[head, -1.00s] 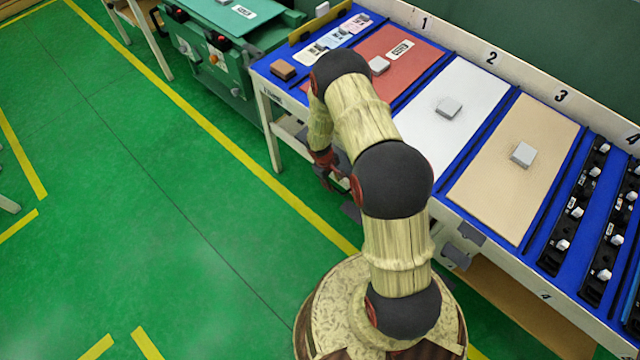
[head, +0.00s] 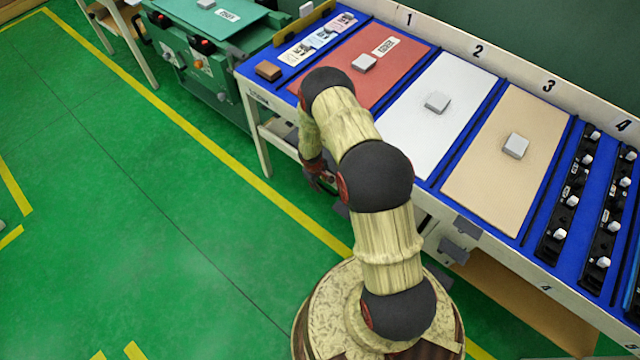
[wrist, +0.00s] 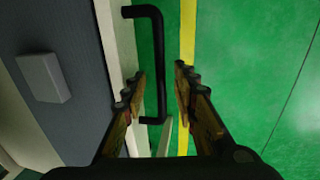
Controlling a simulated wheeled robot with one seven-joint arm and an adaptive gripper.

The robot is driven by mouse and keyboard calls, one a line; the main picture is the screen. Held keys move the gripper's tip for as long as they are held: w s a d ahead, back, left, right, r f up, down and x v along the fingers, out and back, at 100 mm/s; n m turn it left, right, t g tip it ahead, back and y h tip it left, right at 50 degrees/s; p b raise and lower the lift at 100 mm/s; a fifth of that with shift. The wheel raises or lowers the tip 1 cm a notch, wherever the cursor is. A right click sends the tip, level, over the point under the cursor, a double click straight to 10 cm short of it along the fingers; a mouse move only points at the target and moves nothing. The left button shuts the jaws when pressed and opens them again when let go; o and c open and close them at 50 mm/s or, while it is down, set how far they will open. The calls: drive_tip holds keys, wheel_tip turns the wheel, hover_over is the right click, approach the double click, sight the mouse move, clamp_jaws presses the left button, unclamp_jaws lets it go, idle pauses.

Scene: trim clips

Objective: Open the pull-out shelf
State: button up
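The pull-out shelf (wrist: 80,115) shows in the wrist view as a dark grey surface with a pale front edge. A black bar handle (wrist: 161,65) stands out from that edge over the green floor. My gripper (wrist: 158,80) is open, one finger on each side of the handle's line; I cannot tell whether either finger touches it. In the head view my gripper (head: 320,180) is low beside the front of the blue-topped bench (head: 262,88), partly hidden by my arm. The shelf is mostly hidden there.
A light grey block (wrist: 43,77) lies on the shelf. Grey tabs (head: 453,250) stick out from the bench front near my base. A green machine (head: 205,75) stands left of the bench. The green floor (head: 130,220) on the left is clear.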

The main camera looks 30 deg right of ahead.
drive_tip(key=shift+c, duration=0.4)
clamp_jaws()
idle(0.5)
